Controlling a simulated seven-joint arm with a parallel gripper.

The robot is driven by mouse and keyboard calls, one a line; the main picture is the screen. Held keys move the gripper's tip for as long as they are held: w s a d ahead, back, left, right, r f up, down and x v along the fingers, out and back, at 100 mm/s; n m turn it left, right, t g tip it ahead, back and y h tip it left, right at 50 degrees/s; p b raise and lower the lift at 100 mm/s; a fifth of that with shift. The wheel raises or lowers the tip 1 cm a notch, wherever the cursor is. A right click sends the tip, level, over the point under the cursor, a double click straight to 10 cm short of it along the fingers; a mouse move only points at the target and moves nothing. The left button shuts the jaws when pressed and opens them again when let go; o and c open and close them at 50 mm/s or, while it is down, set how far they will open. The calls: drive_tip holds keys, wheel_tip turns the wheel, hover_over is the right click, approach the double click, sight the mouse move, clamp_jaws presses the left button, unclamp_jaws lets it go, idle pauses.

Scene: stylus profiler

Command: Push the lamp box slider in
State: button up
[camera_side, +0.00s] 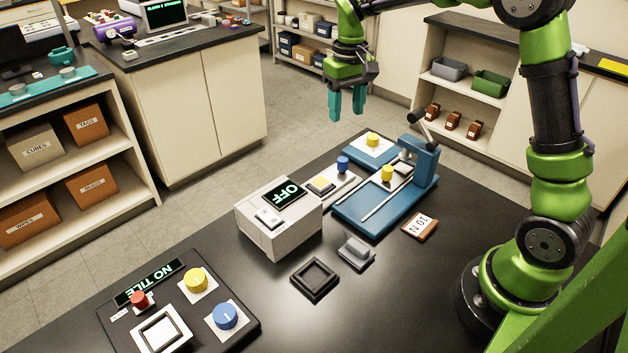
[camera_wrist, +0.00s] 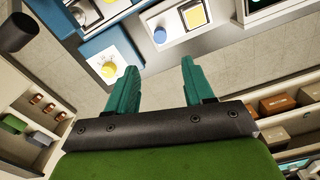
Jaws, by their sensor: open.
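A white box (camera_side: 272,229) with a lit display reading OFF and a pale two-part control on its top stands mid-table. Beside it, toward the back, is a low white unit (camera_side: 335,190) with a yellow square and a blue knob (camera_side: 343,163). Neither is labelled as the lamp box, and I cannot tell which part is the slider. My gripper (camera_side: 347,103) is open and empty, high above and behind the low unit, touching nothing. In the wrist view the low unit (camera_wrist: 202,36) lies beyond the teal fingertips (camera_wrist: 158,68), with its yellow square in sight.
A blue stage (camera_side: 360,222) with rails and an upright column stands right of the boxes. A blue plate (camera_side: 362,151) with a yellow knob lies behind. A dark square tray (camera_side: 301,293), a grey block (camera_side: 355,251) and a button panel (camera_side: 112,322) occupy the front.

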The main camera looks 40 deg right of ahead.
sight(343, 160)
wheel_tip(343, 160, down, 14)
drive_tip(key=shift+f, duration=0.1)
idle(0.4)
clamp_jaws()
